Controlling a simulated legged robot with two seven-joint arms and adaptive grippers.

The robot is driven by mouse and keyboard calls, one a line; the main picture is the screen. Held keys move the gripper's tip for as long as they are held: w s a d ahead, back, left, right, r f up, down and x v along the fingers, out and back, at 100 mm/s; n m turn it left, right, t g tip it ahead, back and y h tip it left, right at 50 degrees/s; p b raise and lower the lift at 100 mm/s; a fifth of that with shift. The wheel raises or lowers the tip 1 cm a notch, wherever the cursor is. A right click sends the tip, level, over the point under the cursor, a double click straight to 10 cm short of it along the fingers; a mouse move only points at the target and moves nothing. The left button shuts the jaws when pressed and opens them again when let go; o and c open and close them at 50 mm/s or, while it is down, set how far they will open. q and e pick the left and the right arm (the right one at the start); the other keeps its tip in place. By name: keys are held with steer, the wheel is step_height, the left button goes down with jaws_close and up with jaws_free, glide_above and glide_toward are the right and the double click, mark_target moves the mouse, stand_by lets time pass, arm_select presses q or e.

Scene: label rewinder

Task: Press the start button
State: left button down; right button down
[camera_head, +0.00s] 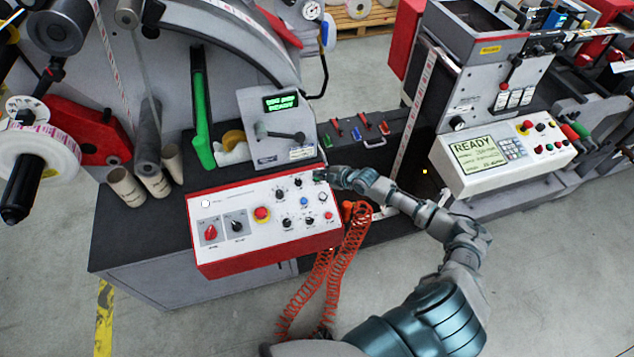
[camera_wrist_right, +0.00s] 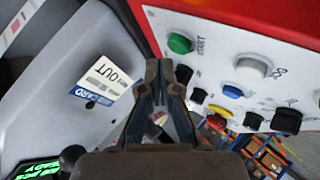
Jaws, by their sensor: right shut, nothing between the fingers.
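The green start button (camera_wrist_right: 180,43), marked START, sits on the white face of the control panel (camera_wrist_right: 215,25) in the right wrist view. In the head view the panel (camera_head: 268,197) is white with a red frame, and my right gripper (camera_head: 325,174) is at its upper right corner, hiding the button's spot. In the right wrist view my right gripper (camera_wrist_right: 166,68) is shut and empty. Its tips appear just below the green button in the picture; I cannot tell whether they touch the panel. My left gripper is not in view.
A red stop button (camera_head: 261,213) and several knobs share the panel. A grey box with a green display (camera_head: 281,102) and a lever stands behind it. Orange coiled hose (camera_head: 345,250) hangs by my right arm. A second machine's READY panel (camera_head: 500,155) is at right.

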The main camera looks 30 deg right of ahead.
steer(key=shift+d+f, duration=0.15)
steer(key=shift+f, duration=0.05)
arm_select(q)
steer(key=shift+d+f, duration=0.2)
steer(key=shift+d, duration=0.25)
arm_select(e)
steer(key=shift+a, duration=0.25)
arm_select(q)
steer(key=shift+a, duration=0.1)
arm_select(e)
steer(key=shift+r, duration=0.1)
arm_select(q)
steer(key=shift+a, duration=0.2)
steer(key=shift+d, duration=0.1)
arm_select(e)
steer(key=shift+d, duration=0.15)
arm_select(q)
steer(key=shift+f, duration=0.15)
